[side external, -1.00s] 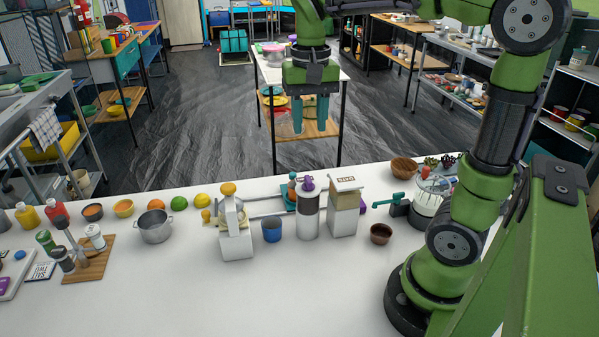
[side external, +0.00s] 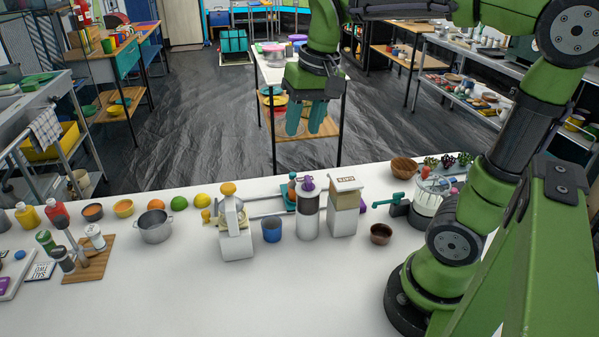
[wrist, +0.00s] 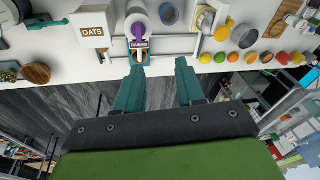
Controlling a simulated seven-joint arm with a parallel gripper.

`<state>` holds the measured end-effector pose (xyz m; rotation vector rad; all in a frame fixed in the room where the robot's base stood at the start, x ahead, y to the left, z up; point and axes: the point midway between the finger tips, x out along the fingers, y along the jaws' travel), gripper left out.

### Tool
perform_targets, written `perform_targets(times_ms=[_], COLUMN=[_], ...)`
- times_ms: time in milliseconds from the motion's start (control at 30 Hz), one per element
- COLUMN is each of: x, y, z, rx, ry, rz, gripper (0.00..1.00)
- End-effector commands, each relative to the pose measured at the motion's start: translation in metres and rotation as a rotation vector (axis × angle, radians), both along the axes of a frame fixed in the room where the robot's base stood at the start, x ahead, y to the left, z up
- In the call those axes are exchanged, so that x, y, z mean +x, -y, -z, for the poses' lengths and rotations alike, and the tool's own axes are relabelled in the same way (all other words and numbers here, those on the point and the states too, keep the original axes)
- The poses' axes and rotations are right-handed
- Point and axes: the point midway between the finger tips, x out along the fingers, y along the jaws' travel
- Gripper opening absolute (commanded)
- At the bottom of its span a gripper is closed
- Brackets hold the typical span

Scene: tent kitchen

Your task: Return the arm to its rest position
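My green arm rises from its base at the right of the white table, and my gripper (side external: 305,128) hangs in the air above and behind the table's far edge. In the wrist view its two teal fingers (wrist: 160,88) stand apart with nothing between them, so the gripper is open and empty.
On the white table (side external: 300,300) stand an oats container (side external: 344,205), a purple-topped jar (side external: 308,210), a blue cup (side external: 271,229), a metal pot (side external: 155,227) and a brown bowl (side external: 380,234). The table's front is bare.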

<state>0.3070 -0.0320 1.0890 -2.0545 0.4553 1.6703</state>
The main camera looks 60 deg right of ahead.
Motion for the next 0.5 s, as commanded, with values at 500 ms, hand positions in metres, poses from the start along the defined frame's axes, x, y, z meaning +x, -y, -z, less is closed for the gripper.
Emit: perform_targets(times_ms=[500], x=[-0.071], y=[-0.065], z=[0.035], rx=[0.062], ry=[0.432], rz=[-0.200], gripper=[0.38])
